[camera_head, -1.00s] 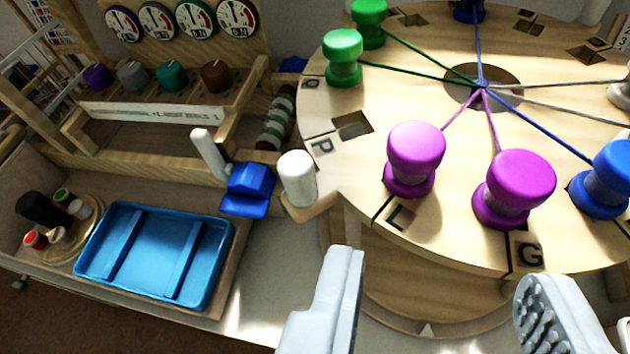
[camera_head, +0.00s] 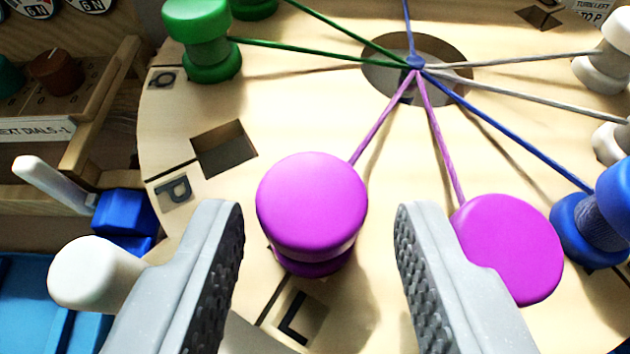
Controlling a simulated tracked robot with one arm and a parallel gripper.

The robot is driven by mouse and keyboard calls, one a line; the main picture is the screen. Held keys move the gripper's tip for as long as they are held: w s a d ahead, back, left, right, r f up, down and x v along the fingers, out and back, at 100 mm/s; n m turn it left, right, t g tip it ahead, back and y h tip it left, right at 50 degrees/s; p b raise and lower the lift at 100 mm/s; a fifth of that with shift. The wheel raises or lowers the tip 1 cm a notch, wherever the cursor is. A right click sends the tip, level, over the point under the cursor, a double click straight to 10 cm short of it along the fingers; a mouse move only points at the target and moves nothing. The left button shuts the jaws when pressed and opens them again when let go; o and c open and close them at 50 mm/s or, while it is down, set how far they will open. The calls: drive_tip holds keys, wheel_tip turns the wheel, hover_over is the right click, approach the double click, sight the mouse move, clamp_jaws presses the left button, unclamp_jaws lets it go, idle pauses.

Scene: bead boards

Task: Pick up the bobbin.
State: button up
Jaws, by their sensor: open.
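A magenta bobbin (camera_head: 312,208) stands upright on the round wooden board (camera_head: 290,110), by the slot marked L. A magenta thread runs from it to the board's centre hole. My gripper (camera_head: 318,235) is open, with one finger to each side of this bobbin in the picture and nothing held. I cannot tell whether the fingertips are down at its height. A second magenta bobbin (camera_head: 508,248) is just right of the right finger, which partly hides it. Other bobbins on the board are green (camera_head: 202,40), blue (camera_head: 605,215) and white (camera_head: 603,55).
An empty square slot (camera_head: 224,148) lies up and left of the near bobbin. A white peg (camera_head: 95,272) is left of the left finger, beside a blue block (camera_head: 125,215) and a blue tray (camera_head: 25,300). Threads stretch low across the board.

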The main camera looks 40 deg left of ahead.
sight(316, 230)
drive_tip(key=shift+x, duration=1.9)
drive_tip(key=c, duration=0.7)
drive_tip(key=shift+r, duration=0.15)
